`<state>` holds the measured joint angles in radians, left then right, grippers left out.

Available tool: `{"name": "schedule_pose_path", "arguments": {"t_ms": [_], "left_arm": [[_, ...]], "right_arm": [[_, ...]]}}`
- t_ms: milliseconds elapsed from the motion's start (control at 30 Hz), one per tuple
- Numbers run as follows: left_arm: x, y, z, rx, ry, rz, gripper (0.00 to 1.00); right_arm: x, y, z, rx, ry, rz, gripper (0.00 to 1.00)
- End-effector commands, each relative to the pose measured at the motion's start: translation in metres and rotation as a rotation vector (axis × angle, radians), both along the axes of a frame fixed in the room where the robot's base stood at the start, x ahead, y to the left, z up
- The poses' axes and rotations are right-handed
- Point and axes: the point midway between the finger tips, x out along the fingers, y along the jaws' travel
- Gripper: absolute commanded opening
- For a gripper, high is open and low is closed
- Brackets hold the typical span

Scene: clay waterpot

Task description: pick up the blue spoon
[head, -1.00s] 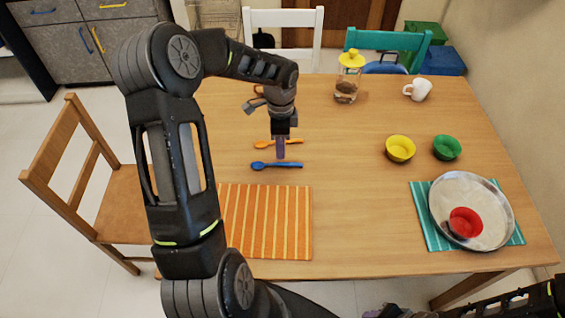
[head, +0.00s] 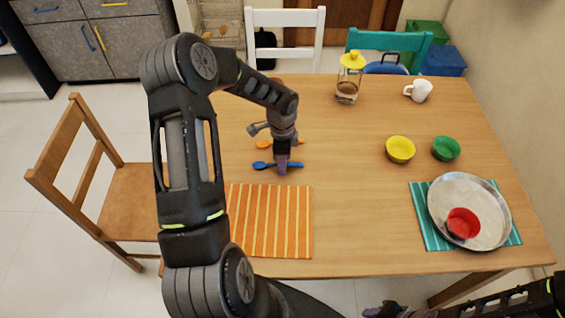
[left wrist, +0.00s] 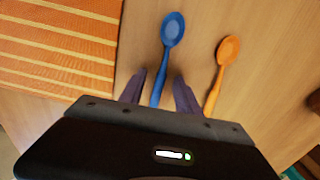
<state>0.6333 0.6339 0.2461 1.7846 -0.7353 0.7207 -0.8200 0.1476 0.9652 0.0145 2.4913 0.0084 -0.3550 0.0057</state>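The blue spoon (head: 264,166) lies on the wooden table behind the orange striped placemat, and it shows in the left wrist view (left wrist: 171,32) with its bowl pointing away. My left gripper (head: 282,168) is down at the spoon's handle. In the left wrist view its two purple fingers (left wrist: 158,92) are apart, one on each side of the blue handle, with gaps visible. The handle's end is hidden by the gripper body. My right gripper (head: 384,311) shows only partly at the bottom edge of the head view, and its fingers cannot be made out.
An orange spoon (left wrist: 226,52) lies right beside the blue one. The orange placemat (head: 268,225) is in front. Yellow (head: 400,150) and green (head: 446,149) bowls, a jar (head: 349,80), a white mug (head: 420,90) and a metal pan (head: 478,190) holding a red bowl stand farther right.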

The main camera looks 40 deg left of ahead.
Motion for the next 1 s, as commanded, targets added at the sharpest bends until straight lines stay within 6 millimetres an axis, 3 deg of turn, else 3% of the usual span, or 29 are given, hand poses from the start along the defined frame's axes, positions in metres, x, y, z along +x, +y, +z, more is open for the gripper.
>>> {"name": "schedule_pose_path", "arguments": {"t_ms": [567, 1000], "left_arm": [[0.0002, 0.0005, 0.0, 0.001, 0.0, 0.0, 0.39], [0.0002, 0.0005, 0.0001, 0.001, 0.0, 0.0, 0.03]], "right_arm": [[0.0001, 0.0, -0.0003, 0.0, 0.0, 0.0, 0.36], [0.0001, 0.0001, -0.0002, 0.0, 0.0, 0.0, 0.36]]}}
